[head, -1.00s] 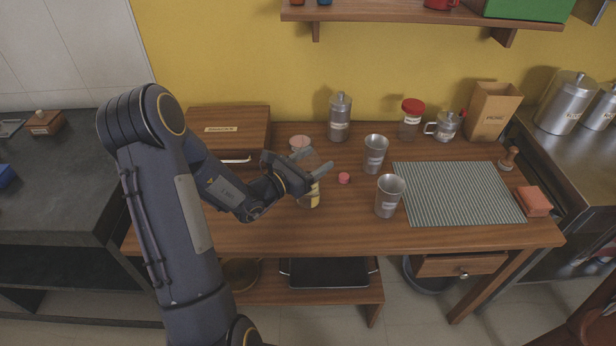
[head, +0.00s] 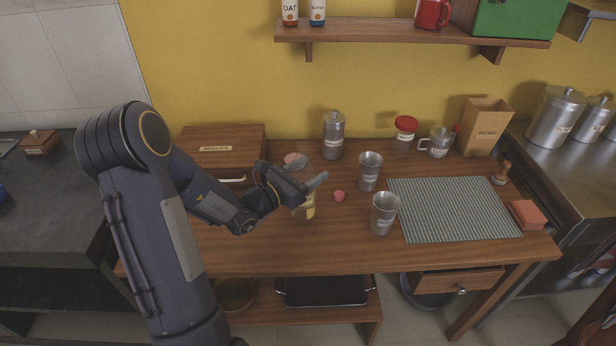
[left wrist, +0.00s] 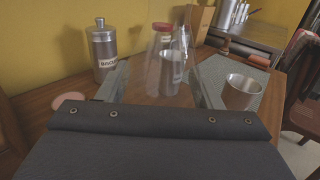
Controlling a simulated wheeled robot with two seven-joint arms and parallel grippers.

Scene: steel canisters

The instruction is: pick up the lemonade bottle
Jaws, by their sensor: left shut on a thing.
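The lemonade bottle (head: 309,208) looks like a clear bottle with a yellow lower part; I cannot read its label. My left gripper (head: 312,184) is shut on it above the left-middle of the wooden table (head: 260,250), and its fingers hide part of the bottle. In the left wrist view the clear bottle (left wrist: 172,82) stands between the two fingers (left wrist: 163,88). Whether its base touches the table is hard to tell. My right gripper is not in view.
Close by are a small pink cap (head: 339,196), a pink round thing (head: 294,160), two steel cups (head: 370,172) (head: 384,215) and a steel canister (head: 334,137). A wooden box (head: 220,150) stands left; a striped mat (head: 455,210) lies right. A shelf (head: 400,33) hangs above.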

